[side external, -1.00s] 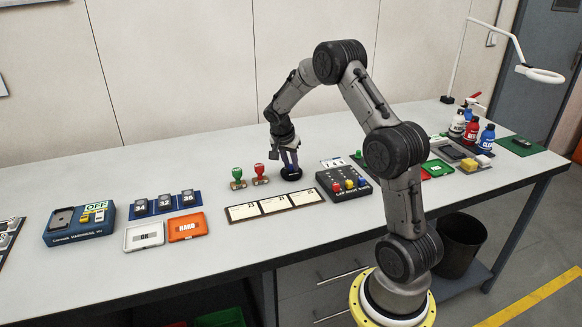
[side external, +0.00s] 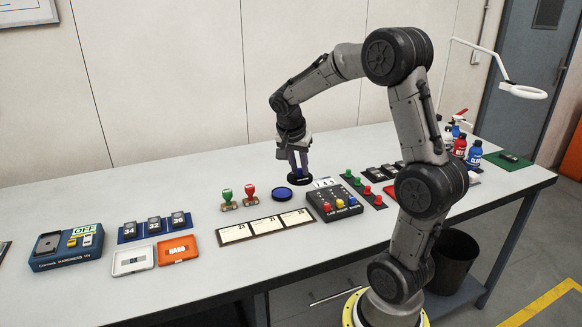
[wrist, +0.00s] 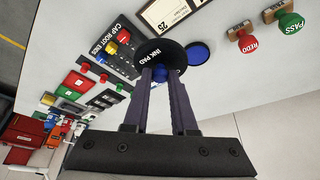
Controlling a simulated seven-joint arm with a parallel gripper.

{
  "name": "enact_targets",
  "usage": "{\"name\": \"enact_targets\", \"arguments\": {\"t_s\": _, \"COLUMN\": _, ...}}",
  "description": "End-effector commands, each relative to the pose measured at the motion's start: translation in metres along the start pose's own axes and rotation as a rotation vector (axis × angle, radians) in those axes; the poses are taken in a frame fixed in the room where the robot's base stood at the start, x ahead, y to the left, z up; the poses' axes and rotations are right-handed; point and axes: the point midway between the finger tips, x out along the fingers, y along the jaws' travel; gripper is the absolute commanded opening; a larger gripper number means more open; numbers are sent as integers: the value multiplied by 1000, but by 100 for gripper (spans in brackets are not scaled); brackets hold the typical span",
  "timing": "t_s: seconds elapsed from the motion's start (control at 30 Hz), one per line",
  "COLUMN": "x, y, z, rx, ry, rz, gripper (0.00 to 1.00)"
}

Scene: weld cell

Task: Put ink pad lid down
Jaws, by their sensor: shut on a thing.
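The ink pad lid (side external: 299,179) is a round black disc. In the wrist view the lid (wrist: 150,57) carries the words INK PAD and a blue knob. My gripper (side external: 299,160) is shut on this knob and holds the lid raised above the table. In the wrist view the fingers (wrist: 160,76) close on the knob. The open ink pad (side external: 282,193), round with a blue face, lies on the table, to the left of and below the lid in the side view. The pad also shows in the wrist view (wrist: 198,53).
A green stamp (side external: 227,197) and a red stamp (side external: 250,194) stand left of the pad. Date cards (side external: 265,225) lie in front. The table behind the stamps is bare.

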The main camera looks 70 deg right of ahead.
Motion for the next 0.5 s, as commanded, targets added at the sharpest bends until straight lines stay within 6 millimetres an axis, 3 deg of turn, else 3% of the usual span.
{"name": "enact_targets", "arguments": {"t_s": 0.17, "x": -8, "y": 13, "z": 4, "rx": 1, "ry": 0, "rz": -1, "gripper": 0}}
{"name": "enact_targets", "arguments": {"t_s": 0.5, "x": 20, "y": 42, "z": -32, "rx": 3, "ry": -3, "rz": 3, "gripper": 0}}
